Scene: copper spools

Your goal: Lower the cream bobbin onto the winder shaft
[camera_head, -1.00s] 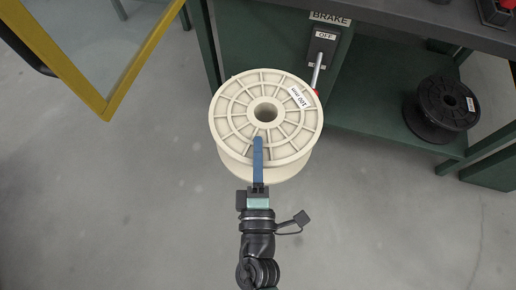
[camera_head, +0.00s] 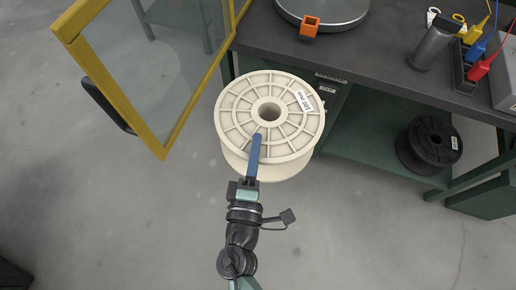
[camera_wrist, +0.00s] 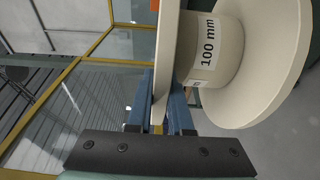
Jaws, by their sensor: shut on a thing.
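The cream bobbin (camera_head: 290,135) is held up in front of the bench in the head view, its ribbed flange and centre hole facing up toward the camera. A white "100 mm" label shows on the flange, and another on its hub in the wrist view (camera_wrist: 207,45). My gripper (camera_head: 255,145) has its blue fingers shut on the bobbin; in the wrist view the fingers (camera_wrist: 160,108) sit on either side of one flange's edge. I cannot make out a winder shaft in either view.
A yellow-framed clear panel (camera_head: 165,140) stands close on the left. The dark bench (camera_head: 370,70) carries a grey round plate (camera_head: 335,12) with an orange block (camera_head: 310,26), a grey cylinder (camera_head: 432,45) and coloured plugs. A black spool (camera_head: 428,145) rests on the green lower shelf.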

